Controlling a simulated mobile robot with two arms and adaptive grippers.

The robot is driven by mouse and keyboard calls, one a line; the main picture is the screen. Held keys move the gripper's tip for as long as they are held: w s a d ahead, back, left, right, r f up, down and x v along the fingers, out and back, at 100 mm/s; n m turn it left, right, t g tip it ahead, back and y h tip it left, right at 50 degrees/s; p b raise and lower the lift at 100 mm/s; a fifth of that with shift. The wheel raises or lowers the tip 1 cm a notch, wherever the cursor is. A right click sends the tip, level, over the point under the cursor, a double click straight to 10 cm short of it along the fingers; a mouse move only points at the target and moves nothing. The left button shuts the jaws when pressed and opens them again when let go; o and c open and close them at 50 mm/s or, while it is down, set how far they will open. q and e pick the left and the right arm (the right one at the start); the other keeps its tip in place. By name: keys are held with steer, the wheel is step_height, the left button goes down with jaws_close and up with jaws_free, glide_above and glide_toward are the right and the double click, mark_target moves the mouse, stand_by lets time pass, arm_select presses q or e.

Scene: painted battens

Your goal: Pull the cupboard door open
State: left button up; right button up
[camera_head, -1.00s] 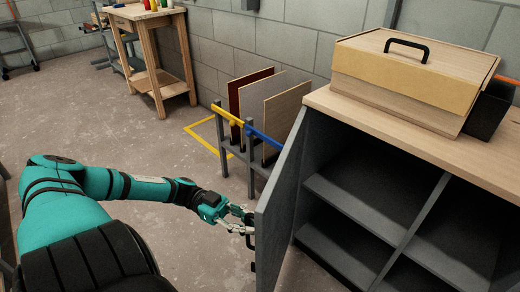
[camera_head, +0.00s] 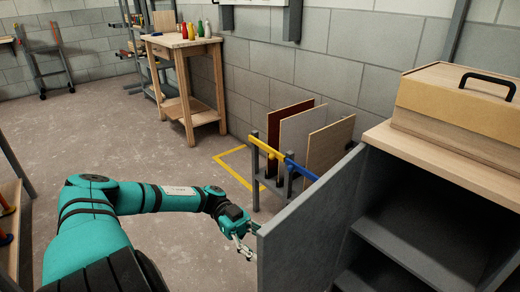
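The grey cupboard door (camera_head: 305,228) stands swung open at the left side of the cupboard (camera_head: 415,245), and the dark shelves inside show. My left gripper (camera_head: 246,247) is at the door's outer left edge. Its fingers are partly hidden behind the door edge, and the handle is not visible, so I cannot tell whether it grips anything. My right gripper is not in view.
A wooden toolbox (camera_head: 455,105) sits on the cupboard top. A rack with upright panels (camera_head: 302,138) and blue and yellow rails stands just behind the door. A wooden workbench (camera_head: 185,60) is at the back.

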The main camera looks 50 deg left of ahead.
arm_select(q)
steer(key=shift+a+f, duration=0.2)
steer(key=shift+a, duration=0.3)
steer(key=a, duration=1.1)
steer(key=shift+a, duration=0.15)
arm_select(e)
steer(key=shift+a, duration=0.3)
